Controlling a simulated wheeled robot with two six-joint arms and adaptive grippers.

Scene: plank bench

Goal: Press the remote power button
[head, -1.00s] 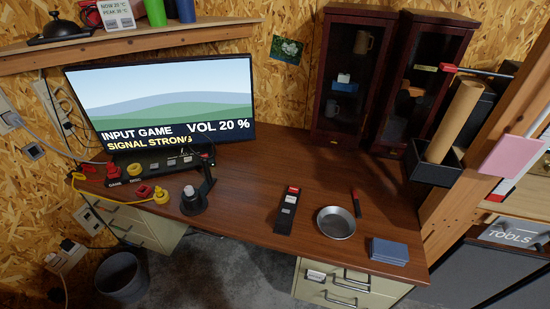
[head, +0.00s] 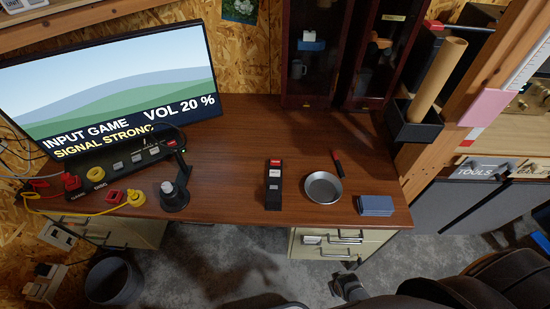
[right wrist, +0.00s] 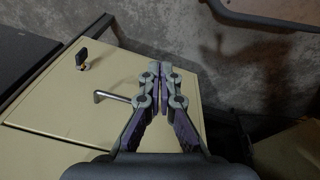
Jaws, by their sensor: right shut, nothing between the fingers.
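The remote (head: 273,203) is a slim black handset lying on the wooden desk, with a red button (head: 275,162) at its far end and pale buttons below that. My right gripper (head: 340,287) shows at the bottom of the head view, below the desk's front edge and apart from the remote. In the right wrist view my right gripper (right wrist: 159,72) is shut and empty, with cream drawers and the floor behind it. The remote is not in the right wrist view. My left gripper is not in view. The monitor (head: 110,85) is lit and reads "INPUT GAME", "VOL 20 %".
A metal bowl (head: 323,187), a red-and-black pen-like item (head: 338,163) and a blue stack (head: 376,205) lie right of the remote. A black lamp-like stand (head: 176,200) is at left. A dark cabinet (head: 312,60) stands behind.

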